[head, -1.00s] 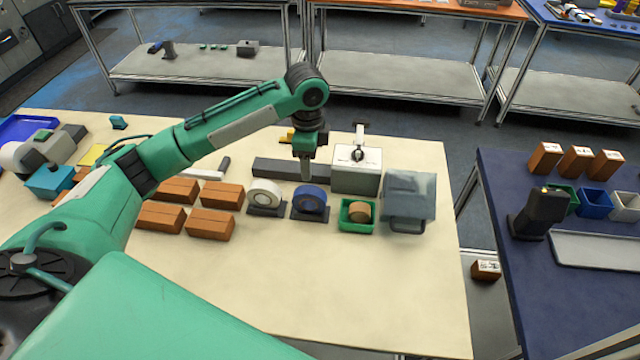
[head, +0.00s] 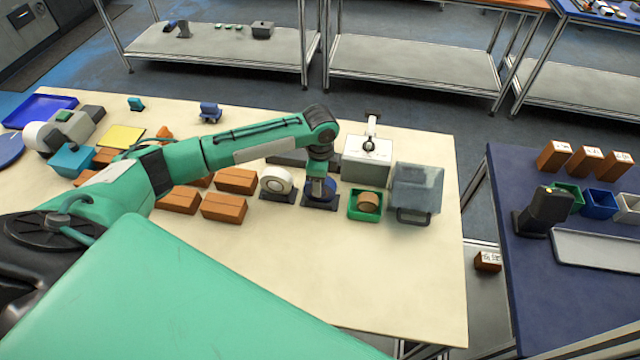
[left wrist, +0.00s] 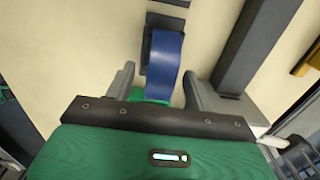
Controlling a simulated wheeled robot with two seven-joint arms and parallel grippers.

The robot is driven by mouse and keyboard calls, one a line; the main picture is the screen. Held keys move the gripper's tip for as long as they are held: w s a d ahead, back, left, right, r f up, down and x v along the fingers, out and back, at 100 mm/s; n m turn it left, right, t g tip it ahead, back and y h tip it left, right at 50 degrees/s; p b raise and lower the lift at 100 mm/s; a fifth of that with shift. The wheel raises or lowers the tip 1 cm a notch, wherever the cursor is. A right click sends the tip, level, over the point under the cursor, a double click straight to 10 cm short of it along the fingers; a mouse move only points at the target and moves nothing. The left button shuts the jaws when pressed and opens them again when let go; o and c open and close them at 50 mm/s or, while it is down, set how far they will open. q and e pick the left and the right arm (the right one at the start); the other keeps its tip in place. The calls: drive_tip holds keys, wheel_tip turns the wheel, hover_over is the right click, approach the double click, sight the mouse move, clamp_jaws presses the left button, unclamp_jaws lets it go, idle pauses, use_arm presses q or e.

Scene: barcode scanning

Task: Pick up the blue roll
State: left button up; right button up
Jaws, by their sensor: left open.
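The blue roll (head: 319,192) stands upright on a small dark holder (head: 319,204) on the cream table, between the white roll and the green box. My left gripper (head: 320,177) points down right over the blue roll and hides its upper part in the head view. In the left wrist view the blue roll (left wrist: 166,62) lies between the two grey fingers of my left gripper (left wrist: 158,92), with a gap on each side. The fingers are open and hold nothing. My right gripper is not in view.
A white roll (head: 276,181) on its holder stands close on the left. A green box (head: 366,205) with a tan roll stands close on the right. A long dark bar (head: 288,158) lies behind. The table front is clear.

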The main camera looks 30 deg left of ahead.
use_arm(q)
drive_tip(key=shift+f, duration=0.95)
drive_tip(key=shift+c, duration=0.4)
drive_tip(key=c, duration=1)
drive_tip(key=shift+c, duration=0.2)
drive_tip(key=shift+r, duration=0.1)
wheel_tip(320, 180, up, 20)
drive_tip(key=b, duration=0.4)
drive_tip(key=shift+b, duration=0.35)
